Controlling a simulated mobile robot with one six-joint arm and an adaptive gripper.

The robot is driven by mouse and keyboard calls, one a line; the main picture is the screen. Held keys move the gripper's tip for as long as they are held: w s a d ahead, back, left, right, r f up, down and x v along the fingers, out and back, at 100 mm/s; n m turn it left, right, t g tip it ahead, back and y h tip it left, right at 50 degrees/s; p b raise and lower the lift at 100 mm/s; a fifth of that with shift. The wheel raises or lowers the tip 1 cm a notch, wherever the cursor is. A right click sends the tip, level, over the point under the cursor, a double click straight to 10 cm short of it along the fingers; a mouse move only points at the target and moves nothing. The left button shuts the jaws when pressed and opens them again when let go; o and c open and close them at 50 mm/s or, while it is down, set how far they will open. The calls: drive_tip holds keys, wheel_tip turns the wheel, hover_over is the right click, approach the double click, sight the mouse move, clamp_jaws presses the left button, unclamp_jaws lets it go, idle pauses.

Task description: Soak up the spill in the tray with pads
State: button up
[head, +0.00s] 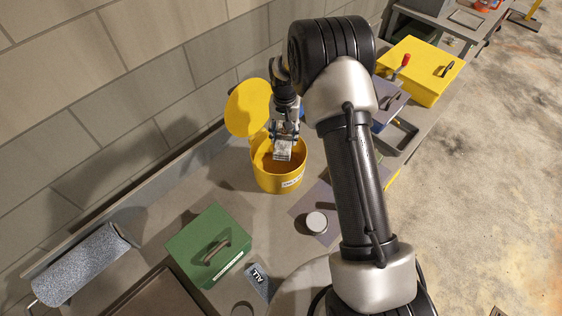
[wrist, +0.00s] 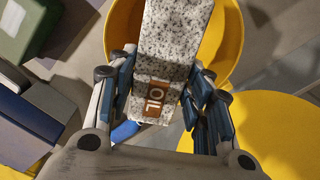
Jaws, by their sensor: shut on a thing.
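My gripper (wrist: 157,110) is shut on a speckled grey-white pad (wrist: 172,45) with a brown label reading OIL. The pad (head: 283,150) is over the mouth of an open yellow bin (head: 279,181) in the head view. The bin's rim (wrist: 236,48) shows around the pad in the wrist view. The bin's round yellow lid (head: 248,108) stands open against the wall side. I cannot tell whether the pad touches the bin. A dark tray (head: 150,296) is partly in view at the bottom left; its inside is mostly cut off, and no spill can be made out.
A green box (head: 208,245) with a handle, a grey speckled roll (head: 80,265) and a small white-topped can (head: 316,222) stand on the bench. A yellow box (head: 420,70) is at the far right end. The wall runs along the bench's back.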

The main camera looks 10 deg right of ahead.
drive_tip(key=o, duration=1.1)
wheel_tip(320, 180, up, 12)
drive_tip(key=shift+s, duration=0.1)
idle(0.4)
